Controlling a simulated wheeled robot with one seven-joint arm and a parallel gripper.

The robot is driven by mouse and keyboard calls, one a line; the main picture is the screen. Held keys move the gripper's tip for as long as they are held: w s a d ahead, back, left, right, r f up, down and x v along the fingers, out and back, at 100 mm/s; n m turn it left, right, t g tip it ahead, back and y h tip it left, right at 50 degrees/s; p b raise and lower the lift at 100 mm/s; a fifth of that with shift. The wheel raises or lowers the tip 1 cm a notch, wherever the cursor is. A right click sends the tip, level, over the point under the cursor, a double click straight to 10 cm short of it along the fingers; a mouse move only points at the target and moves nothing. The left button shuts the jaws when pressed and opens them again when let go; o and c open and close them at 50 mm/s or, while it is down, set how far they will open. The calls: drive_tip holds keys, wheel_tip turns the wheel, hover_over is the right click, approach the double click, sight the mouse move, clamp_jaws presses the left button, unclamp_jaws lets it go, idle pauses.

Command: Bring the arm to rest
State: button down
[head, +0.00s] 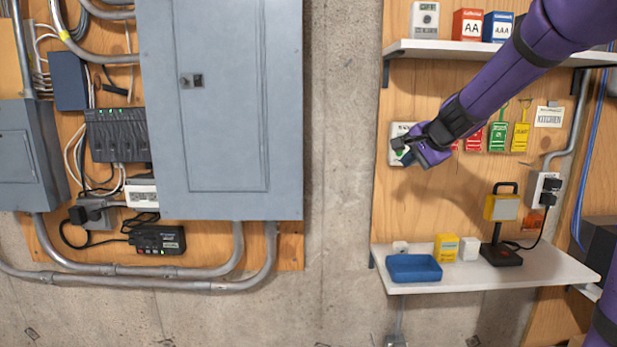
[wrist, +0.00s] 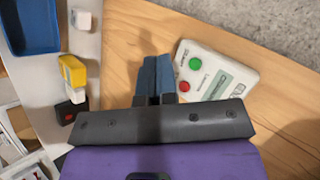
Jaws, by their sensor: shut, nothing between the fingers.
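My purple arm comes in from the upper right in the head view. My gripper (head: 408,152) is at its end, in front of the wooden board, and partly covers a white wall device. In the wrist view my gripper (wrist: 153,75) shows its two blue-grey fingers close together with nothing between them. The white device (wrist: 216,75), with a green and a red button, is just right of the fingertips. I cannot tell whether the fingers touch it.
Below, a white shelf (head: 520,270) holds a blue tray (head: 414,268), a yellow box (head: 446,248) and a work lamp (head: 501,222). An upper shelf (head: 470,50) holds battery boxes. Colored tags (head: 498,137) hang right of my gripper. A grey panel (head: 228,120) is left; bare concrete lies between.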

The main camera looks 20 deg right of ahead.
drive_tip(key=s+a+n+g, duration=0.2)
drive_tip(key=s+a+n, duration=0.4)
drive_tip(key=s, duration=0.5)
drive_tip(key=s+a+n+g, duration=0.1)
drive_tip(key=s+a+n, duration=0.3)
drive_tip(key=s+a, duration=0.6)
drive_tip(key=s+d+f+n+g+h, duration=0.1)
drive_tip(key=s+f+n, duration=0.2)
drive_tip(key=s, duration=0.8)
drive_tip(key=shift+s+d+f+n+g, duration=0.25)
drive_tip(key=shift+d+f+n+g, duration=0.05)
drive_tip(key=shift+n, duration=0.3)
